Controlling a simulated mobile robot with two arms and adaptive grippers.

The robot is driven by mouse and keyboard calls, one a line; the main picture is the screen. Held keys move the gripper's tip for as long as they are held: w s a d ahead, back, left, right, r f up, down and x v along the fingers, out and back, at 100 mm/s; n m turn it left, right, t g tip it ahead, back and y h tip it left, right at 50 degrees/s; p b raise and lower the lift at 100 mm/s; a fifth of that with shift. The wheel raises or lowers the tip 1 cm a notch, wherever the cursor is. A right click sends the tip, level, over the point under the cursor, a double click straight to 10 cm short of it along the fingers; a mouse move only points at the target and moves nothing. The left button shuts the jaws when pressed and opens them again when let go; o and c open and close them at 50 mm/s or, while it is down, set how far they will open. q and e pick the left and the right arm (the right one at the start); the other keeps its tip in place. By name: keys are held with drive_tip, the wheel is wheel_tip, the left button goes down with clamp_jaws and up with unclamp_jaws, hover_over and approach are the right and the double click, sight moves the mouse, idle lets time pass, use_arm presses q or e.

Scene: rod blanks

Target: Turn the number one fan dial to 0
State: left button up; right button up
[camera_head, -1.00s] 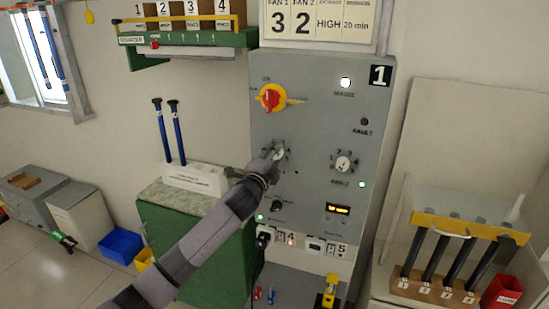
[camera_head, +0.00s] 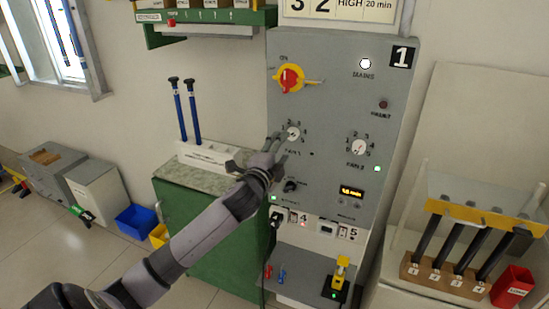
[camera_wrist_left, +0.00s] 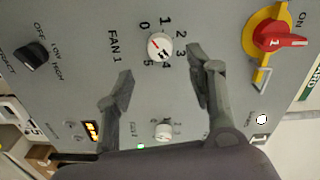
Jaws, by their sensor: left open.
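The fan 1 dial (camera_head: 292,133) is a white round knob on the grey control panel (camera_head: 330,100), with numbers 0 to 5 around it. It also shows in the left wrist view (camera_wrist_left: 159,46), with a small red mark on its face toward the upper left; I cannot tell exactly which number it points to. My left gripper (camera_head: 278,149) is open and empty in front of the panel, just below and left of the dial. In the left wrist view its two fingers (camera_wrist_left: 160,70) are spread on either side, apart from the dial. My right gripper is out of view.
The fan 2 dial (camera_head: 358,147) is to the right. A red-and-yellow main switch (camera_head: 289,79) is above, and a small black selector (camera_head: 291,186) below. A green cabinet (camera_head: 212,235) stands left of the panel. A shelf with black rods (camera_head: 450,250) is at right.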

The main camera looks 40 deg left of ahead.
use_arm(q)
drive_tip(key=shift+v, duration=2.45)
drive_tip(key=s+a+f+n+g+h+b, duration=0.1)
drive_tip(key=s+f+n+g+b, duration=0.15)
drive_tip(key=f, duration=1.55)
drive_tip(key=s+a+f+n+g+b, duration=0.15)
drive_tip(key=f+g, duration=0.25)
drive_tip(key=f, duration=1.4)
drive_tip(key=s+d+f+n+g+b, duration=0.1)
drive_tip(key=s+d+f, duration=0.1)
drive_tip(key=s+f, duration=0.35)
drive_tip(key=s+d+f+n+g+h, duration=0.1)
drive_tip(key=s+d+f+g, duration=0.15)
drive_tip(key=f, duration=0.65)
drive_tip(key=s+d+f+n+b, duration=0.1)
drive_tip(key=s+f, duration=0.4)
drive_tip(key=f, duration=0.2)
drive_tip(key=s+d+f+n+g+b, duration=0.1)
drive_tip(key=s+d+f, duration=0.3)
drive_tip(key=s, duration=0.6)
drive_tip(key=s+d+f+n+g+h, duration=0.1)
drive_tip(key=s+d+f+g, duration=0.2)
drive_tip(key=s+f, duration=0.6)
drive_tip(key=s+d+f+n+g+h+b, duration=0.1)
drive_tip(key=s+d+f, duration=0.5)
drive_tip(key=s, duration=0.7)
drive_tip(key=shift+s+f+n+g+b, duration=0.25)
drive_tip(key=shift+f+n+g+b, duration=0.15)
drive_tip(key=shift+f+g, duration=0.25)
drive_tip(key=shift+d+r, duration=0.1)
